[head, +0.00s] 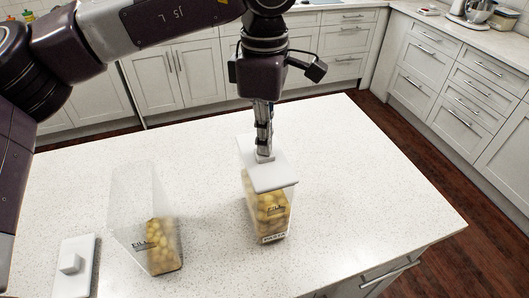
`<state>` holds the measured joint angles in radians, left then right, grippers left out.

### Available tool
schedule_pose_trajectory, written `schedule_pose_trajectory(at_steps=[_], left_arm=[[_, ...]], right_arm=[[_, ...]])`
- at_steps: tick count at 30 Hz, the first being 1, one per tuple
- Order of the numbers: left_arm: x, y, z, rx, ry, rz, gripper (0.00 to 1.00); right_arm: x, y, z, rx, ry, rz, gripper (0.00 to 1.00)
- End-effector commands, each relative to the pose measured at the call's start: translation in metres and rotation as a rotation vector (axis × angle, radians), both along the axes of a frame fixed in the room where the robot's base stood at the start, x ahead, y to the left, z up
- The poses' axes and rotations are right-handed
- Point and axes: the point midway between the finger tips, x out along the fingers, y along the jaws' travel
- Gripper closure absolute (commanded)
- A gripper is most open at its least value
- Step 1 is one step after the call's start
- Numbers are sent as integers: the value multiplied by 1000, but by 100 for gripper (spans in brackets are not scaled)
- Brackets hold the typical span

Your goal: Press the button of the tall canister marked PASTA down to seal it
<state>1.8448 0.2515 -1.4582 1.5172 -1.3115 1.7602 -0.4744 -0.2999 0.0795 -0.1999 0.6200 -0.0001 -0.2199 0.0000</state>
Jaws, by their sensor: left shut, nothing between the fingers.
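The tall clear canister (267,212) stands upright on the island, partly filled with yellowish round pieces. A small label low on its front seems to read PASTA. Its white lid (273,180) lies across the top. My left gripper (264,152) points straight down over the lid, fingers shut and empty. The fingertips are at the lid's button (264,158), which they mostly hide. They look in contact, but I cannot tell how far down the button is. My right gripper is not in view.
A second clear canister (143,216), open on top and partly filled, stands to the left on the white speckled countertop (350,190). A loose white lid (75,277) with a raised button lies at the front left. The countertop to the right is clear.

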Motion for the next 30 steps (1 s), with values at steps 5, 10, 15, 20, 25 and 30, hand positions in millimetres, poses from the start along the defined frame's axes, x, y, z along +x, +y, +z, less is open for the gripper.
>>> schedule_pose_trajectory(at_steps=[5, 10, 15, 20, 25, 30], left_arm=[[0, 0, -8, 0, 2, 0, 100], [0, 0, -13, 1, 2, 0, 100], [0, 0, -9, 1, 2, 0, 100], [0, 0, 2, 1, 2, -1, 100], [0, 0, 17, 1, 1, -1, 100], [0, 0, 30, 0, 1, -1, 100]], right_arm=[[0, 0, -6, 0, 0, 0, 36], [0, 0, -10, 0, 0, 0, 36], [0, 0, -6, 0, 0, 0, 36], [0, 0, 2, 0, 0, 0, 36], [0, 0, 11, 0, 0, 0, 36], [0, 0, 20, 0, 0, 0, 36]])
